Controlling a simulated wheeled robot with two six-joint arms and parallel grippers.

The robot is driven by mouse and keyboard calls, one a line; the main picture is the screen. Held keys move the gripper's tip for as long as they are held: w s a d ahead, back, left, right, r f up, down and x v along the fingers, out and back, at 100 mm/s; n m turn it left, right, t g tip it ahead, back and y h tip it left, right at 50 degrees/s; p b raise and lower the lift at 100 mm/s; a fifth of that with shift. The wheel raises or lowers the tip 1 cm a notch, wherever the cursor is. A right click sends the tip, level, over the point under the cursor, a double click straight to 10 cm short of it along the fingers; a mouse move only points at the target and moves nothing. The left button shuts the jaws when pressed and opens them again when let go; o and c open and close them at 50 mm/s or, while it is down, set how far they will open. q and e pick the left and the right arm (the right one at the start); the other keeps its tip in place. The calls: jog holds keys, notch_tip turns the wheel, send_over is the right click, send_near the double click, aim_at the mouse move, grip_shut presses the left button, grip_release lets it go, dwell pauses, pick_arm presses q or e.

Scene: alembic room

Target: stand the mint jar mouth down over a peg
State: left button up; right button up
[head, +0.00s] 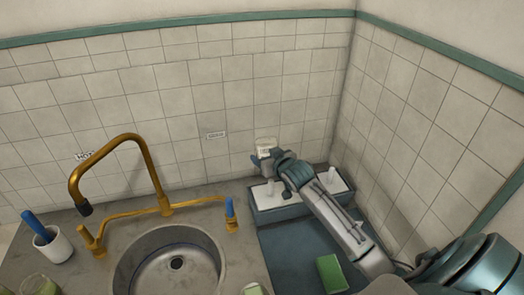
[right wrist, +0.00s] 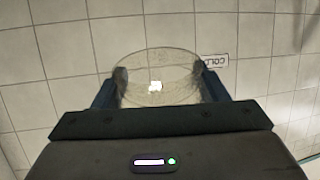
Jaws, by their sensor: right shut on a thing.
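My right gripper (head: 262,158) is shut on a small clear glass jar (head: 265,143), held up in front of the back wall above the peg rack. In the right wrist view the jar (right wrist: 158,88) sits between the two fingers of the gripper (right wrist: 160,88), and its round outline shows. I cannot tell for sure which way its mouth points. White pegs stand on the rack (head: 290,212), a dark box with a white top: one left peg (head: 270,187) and one right peg (head: 331,175). My forearm covers the rack's middle. My left gripper is not in view.
A round metal sink (head: 140,272) with a brass faucet (head: 108,140) and blue-handled tap (head: 230,212) lies left of the rack. A green sponge (head: 330,272) is on the dark surface in front. A white cup (head: 55,248) and a greenish jar (head: 38,284) stand lower left.

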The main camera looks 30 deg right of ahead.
jog(key=f+b, duration=0.1)
jog(key=f, duration=0.1)
jog(key=f+b, duration=0.3)
jog(key=b, duration=0.1)
jog(key=shift+s+f, duration=0.4)
jog(key=shift+a+f+b, duration=0.1)
jog(key=shift+f+b, duration=0.2)
jog(key=shift+f, duration=0.05)
notch_tip(320, 180, down, 3)
jog(key=shift+f+b, duration=0.2)
jog(key=shift+b, duration=0.6)
jog(key=shift+f+b, duration=0.35)
jog(key=shift+f, duration=0.35)
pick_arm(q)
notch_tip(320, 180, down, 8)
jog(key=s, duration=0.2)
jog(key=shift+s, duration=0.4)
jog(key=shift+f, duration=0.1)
pick_arm(e)
jog(key=o, duration=1.2)
